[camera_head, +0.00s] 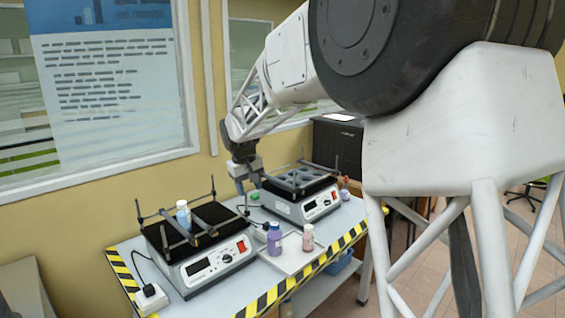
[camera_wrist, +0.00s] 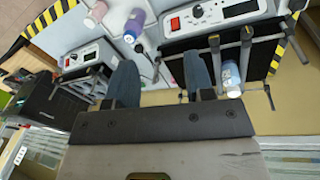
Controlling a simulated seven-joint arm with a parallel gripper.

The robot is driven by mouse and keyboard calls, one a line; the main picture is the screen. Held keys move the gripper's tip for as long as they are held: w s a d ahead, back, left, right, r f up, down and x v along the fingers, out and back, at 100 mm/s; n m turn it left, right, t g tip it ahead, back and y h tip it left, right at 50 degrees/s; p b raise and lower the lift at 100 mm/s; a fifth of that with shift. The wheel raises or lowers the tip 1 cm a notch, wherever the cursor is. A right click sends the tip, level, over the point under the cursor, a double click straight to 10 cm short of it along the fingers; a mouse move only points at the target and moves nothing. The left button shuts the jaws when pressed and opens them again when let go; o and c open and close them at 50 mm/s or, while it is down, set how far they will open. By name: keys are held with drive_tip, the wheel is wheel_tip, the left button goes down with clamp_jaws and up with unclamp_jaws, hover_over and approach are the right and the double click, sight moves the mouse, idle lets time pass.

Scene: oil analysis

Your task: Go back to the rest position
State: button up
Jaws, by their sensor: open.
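My gripper (camera_head: 249,185) is near the wall behind the table, between the two shakers, with its fingers pointing down. In the wrist view my gripper (camera_wrist: 160,75) has its two dark fingers spread apart with nothing between them. A bottle with a pale blue label (camera_head: 183,214) stands among the bars of the left shaker (camera_head: 215,262); it also shows in the wrist view (camera_wrist: 230,76), right of the fingers. The right shaker (camera_head: 314,207) has a dark top with round openings.
A purple bottle (camera_head: 274,239) and a pink bottle (camera_head: 308,237) stand at a white tray (camera_head: 290,262) between the shakers. Small bottles (camera_head: 345,190) are at the table's right end. A white power strip (camera_head: 150,298) sits at front left. Striped tape edges the table.

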drive_tip(key=s+d+r+m, duration=0.2)
drive_tip(key=s+d+r, duration=0.1)
drive_tip(key=s+d, duration=0.8)
drive_tip(key=s+d+r+m, duration=0.1)
drive_tip(key=s+d+r, duration=0.1)
drive_tip(key=s+d, duration=0.85)
drive_tip(key=s+d+f+m, duration=0.1)
drive_tip(key=s+d+f, duration=0.1)
drive_tip(key=s, duration=0.7)
drive_tip(key=s+d+f+m, duration=0.1)
drive_tip(key=s+d+f, duration=0.2)
drive_tip(key=s, duration=0.6)
drive_tip(key=s+d+f+m, duration=0.1)
drive_tip(key=s+d+f, duration=0.1)
drive_tip(key=s, duration=0.7)
drive_tip(key=shift+d+f+t+y, duration=0.15)
drive_tip(key=shift+f+t+y, duration=0.05)
drive_tip(key=shift+t+y, duration=0.2)
